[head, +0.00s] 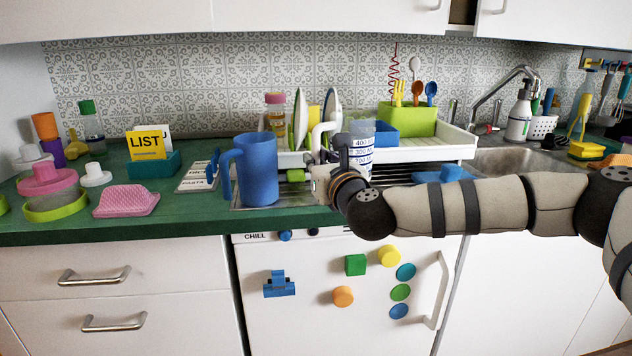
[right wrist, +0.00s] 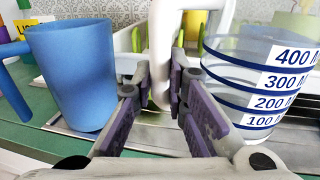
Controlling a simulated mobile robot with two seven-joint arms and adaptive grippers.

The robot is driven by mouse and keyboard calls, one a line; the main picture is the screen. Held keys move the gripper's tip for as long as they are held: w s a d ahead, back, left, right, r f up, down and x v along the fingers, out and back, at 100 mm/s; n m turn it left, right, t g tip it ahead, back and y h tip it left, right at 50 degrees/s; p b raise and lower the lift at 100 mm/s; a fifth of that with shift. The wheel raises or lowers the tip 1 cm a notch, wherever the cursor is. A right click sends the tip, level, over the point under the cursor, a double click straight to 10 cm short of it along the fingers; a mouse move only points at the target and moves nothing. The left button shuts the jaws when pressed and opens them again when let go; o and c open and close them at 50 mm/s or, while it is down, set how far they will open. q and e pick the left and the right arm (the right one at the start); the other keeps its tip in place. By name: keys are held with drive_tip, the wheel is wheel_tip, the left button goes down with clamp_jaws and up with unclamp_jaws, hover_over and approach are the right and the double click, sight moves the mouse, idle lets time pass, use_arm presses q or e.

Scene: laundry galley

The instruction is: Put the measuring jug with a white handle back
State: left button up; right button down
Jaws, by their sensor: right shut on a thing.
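The clear measuring jug (head: 361,148) with blue bands and white number labels is in front of the dish rack, upright. Its white handle (head: 317,137) faces left. My right gripper (head: 315,172) is shut on the handle. In the right wrist view, the handle (right wrist: 162,52) runs down between the purple-padded fingers (right wrist: 158,104), and the jug body (right wrist: 258,85) is just right of them. My arm hides the jug's base in the head view, so I cannot tell whether it touches the surface. My left gripper is not in view.
A blue jug (head: 257,170) stands close to the left of my gripper, also in the right wrist view (right wrist: 75,75). Behind is a white dish rack (head: 425,152) with plates and a green utensil holder (head: 407,119). The sink (head: 515,160) is at right.

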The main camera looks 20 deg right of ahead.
drive_tip(key=f, duration=0.2)
drive_tip(key=w+f, duration=0.1)
drive_tip(key=f, duration=0.1)
drive_tip(key=shift+d, duration=0.15)
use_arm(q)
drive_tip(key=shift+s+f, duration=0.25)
use_arm(e)
drive_tip(key=shift+f+b, duration=0.1)
drive_tip(key=shift+b, duration=0.2)
drive_tip(key=c, duration=2)
unclamp_jaws()
drive_tip(key=shift+f, duration=0.15)
drive_tip(key=o, duration=0.4)
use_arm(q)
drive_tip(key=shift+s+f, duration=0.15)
